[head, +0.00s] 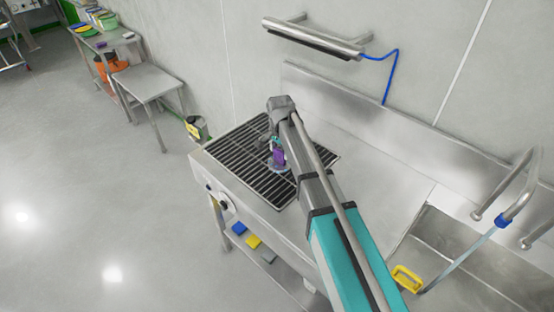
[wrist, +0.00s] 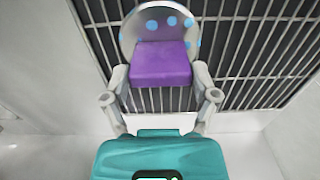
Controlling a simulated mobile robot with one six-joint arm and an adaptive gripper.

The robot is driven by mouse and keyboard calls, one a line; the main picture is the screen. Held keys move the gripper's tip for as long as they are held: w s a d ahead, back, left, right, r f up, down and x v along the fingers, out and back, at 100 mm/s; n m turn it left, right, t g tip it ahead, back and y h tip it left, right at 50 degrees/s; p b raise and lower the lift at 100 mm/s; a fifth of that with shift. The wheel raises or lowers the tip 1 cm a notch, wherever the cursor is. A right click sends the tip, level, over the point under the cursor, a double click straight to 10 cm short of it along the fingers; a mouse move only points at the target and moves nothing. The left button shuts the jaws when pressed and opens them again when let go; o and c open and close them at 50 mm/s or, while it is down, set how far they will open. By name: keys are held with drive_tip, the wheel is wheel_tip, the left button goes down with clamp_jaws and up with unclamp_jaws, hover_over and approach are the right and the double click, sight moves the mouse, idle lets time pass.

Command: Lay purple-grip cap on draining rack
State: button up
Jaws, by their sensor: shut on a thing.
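The cap has a purple block grip (wrist: 160,64) and a pale round disc with blue dots, which shows in the wrist view (wrist: 128,32). My gripper (wrist: 158,76) is shut on the purple grip, one finger at each side. In the head view the purple grip (head: 279,157) and part of the disc show under my gripper (head: 275,146), over the front part of the draining rack. The draining rack (head: 237,151) is a dark grid of bars set in the steel counter. I cannot tell whether the disc touches the bars.
A sink (head: 455,240) with a bent tap and a yellow-handled tool (head: 407,278) lies to the right. A wall-mounted steel bar (head: 312,38) with a blue hose is above. Coloured blocks (head: 253,241) lie on the shelf below. The rack's left part is clear.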

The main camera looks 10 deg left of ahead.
sight(280, 156)
drive_tip(key=shift+w+f+b, duration=0.5)
drive_tip(key=shift+f+b, duration=0.2)
drive_tip(key=shift+b, duration=0.05)
drive_tip(key=shift+s+f+b, duration=0.1)
drive_tip(key=shift+f+b, duration=1.2)
drive_tip(key=shift+f, duration=0.05)
drive_tip(key=shift+f, duration=0.1)
drive_tip(key=o, duration=1.2)
drive_tip(key=shift+r, duration=0.3)
wheel_tip(280, 156, up, 12)
drive_tip(key=p, duration=1.2)
drive_tip(key=shift+f, duration=0.1)
